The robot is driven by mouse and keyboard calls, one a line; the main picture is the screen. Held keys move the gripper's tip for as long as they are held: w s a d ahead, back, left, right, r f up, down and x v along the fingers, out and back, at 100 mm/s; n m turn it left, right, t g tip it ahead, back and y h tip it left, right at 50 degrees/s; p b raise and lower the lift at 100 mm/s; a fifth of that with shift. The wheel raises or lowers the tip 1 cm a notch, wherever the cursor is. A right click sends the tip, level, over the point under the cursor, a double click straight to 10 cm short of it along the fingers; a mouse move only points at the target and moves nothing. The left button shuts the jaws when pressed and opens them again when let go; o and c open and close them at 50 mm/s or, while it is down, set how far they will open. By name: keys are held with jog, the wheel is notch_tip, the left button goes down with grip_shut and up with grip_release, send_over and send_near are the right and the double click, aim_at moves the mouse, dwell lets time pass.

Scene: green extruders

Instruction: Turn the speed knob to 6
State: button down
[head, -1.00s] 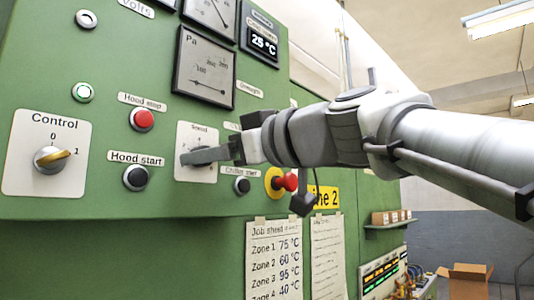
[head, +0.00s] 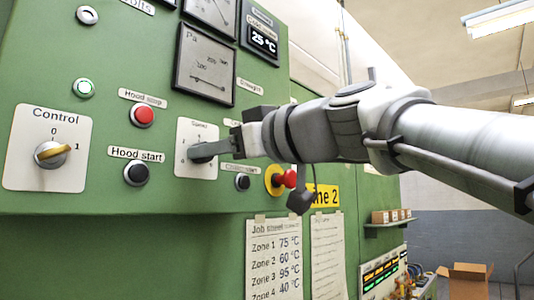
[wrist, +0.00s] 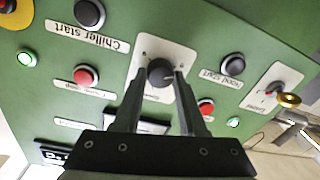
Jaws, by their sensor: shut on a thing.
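The speed knob is a dark round knob on a white plate (head: 186,168) on the green panel. In the wrist view the knob (wrist: 160,72) sits between the two fingertips of my gripper (wrist: 159,78), which is shut on it. In the head view my gripper (head: 215,149) reaches in from the right and covers much of the knob and part of its scale. The plate's numbers are too small to read for certain, so I cannot tell where the knob points.
On the panel, the red Hood stop button (head: 143,115) and black Hood start button (head: 136,173) lie left of the knob. The chiller start button (head: 242,182) and a red emergency button (head: 286,179) lie to the lower right, under my wrist. The Control switch (head: 53,154) is farther left.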

jog(key=shift+f+m+t+h+p, duration=0.1)
jog(key=shift+m+t+h+p, duration=0.3)
jog(key=shift+m, duration=8.6)
jog(key=shift+f+m+t+h+p, duration=0.1)
jog(key=shift+m+t+h+p, duration=0.3)
jog(key=shift+m, duration=8.6)
jog(key=shift+c, duration=2.3)
grip_release()
jog(key=shift+s, duration=0.1)
